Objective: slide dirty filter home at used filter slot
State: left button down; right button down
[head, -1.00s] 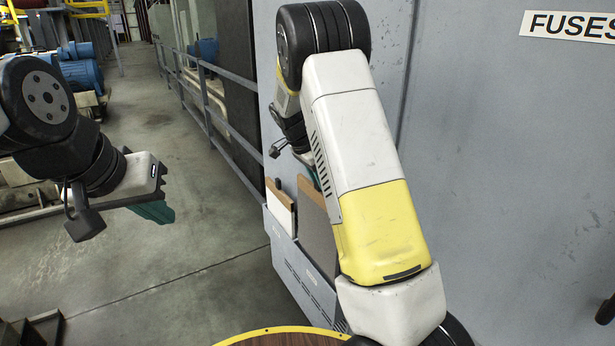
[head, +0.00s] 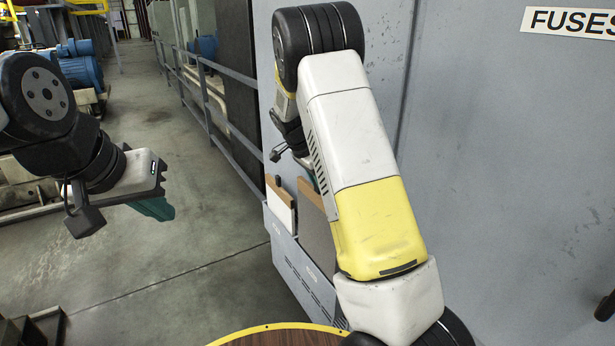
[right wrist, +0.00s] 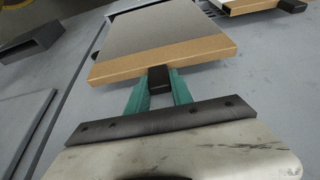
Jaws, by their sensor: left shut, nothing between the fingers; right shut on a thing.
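The dirty filter, a grey panel with a brown edge, shows in the head view (head: 317,240) at the cabinet's side, partly behind my right arm. In the right wrist view the dirty filter (right wrist: 165,35) extends away from the gripper. My right gripper (right wrist: 160,92) has its teal fingers shut on the black tab at the filter's brown edge. In the head view it is mostly hidden by my arm. My left gripper (head: 157,208) is shut and empty, over the floor at left. The used filter slot is not clearly visible, and how deep the filter sits cannot be told.
A second, white-faced filter (head: 280,210) with a brown edge and black tab stands left of the grey one. The grey cabinet (head: 500,200) fills the right. A railing (head: 225,110) runs behind. A round wooden top (head: 285,338) lies at the bottom.

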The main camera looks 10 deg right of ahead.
aim_at(316, 213)
jog(key=shift+f, duration=6.5)
jog(key=c, duration=1.1)
grip_release()
jog(key=shift+o, duration=0.2)
jog(key=shift+v, duration=3.9)
